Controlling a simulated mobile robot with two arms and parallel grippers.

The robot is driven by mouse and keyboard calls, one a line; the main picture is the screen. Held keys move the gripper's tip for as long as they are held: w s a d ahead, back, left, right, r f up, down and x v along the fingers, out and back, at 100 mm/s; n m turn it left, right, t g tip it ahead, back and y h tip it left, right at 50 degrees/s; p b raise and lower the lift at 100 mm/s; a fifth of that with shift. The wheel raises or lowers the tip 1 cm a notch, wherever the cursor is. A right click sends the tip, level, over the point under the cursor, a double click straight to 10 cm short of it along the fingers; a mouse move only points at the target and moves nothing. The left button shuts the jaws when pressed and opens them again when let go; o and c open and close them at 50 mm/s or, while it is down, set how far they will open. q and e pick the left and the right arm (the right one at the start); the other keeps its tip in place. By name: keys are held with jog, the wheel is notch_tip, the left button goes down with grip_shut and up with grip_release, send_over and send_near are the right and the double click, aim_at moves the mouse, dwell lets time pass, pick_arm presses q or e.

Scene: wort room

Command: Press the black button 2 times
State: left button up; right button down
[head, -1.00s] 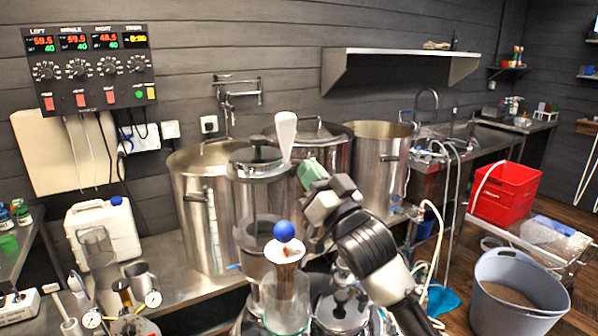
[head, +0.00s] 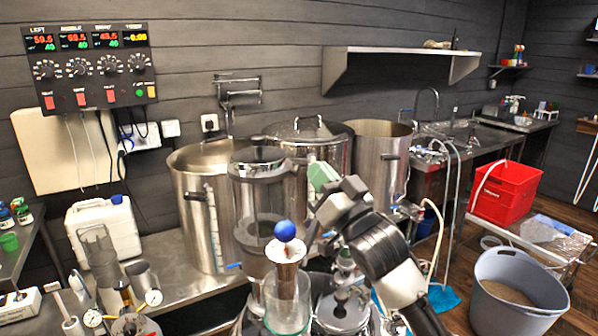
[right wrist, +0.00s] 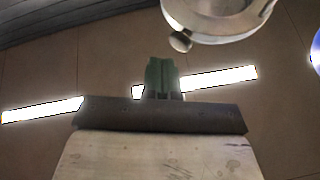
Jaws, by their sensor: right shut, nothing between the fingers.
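I cannot make out a distinct black button in either view. The control panel (head: 90,66) at the upper left of the head view carries black knobs, red switches and small green and yellow buttons. A white box (head: 18,305) with small dark and red parts sits at the lower left edge. My right gripper (head: 322,175) is in the middle, its green fingertips shut and empty before the steel pots. The shut green fingers (right wrist: 162,76) also show in the right wrist view, below a round steel part (right wrist: 215,15). My left gripper is out of view.
Tall steel pots (head: 380,160) stand behind. A red crate (head: 505,195) and a grey bucket (head: 515,300) are at the right.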

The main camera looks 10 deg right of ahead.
jog(key=d, duration=0.1)
jog(key=s+d, duration=0.1)
jog(key=d, duration=0.1)
jog(key=s+d, duration=0.1)
jog(key=shift+s+d, duration=0.15)
jog(key=shift+d, duration=0.1)
dwell(2.4)
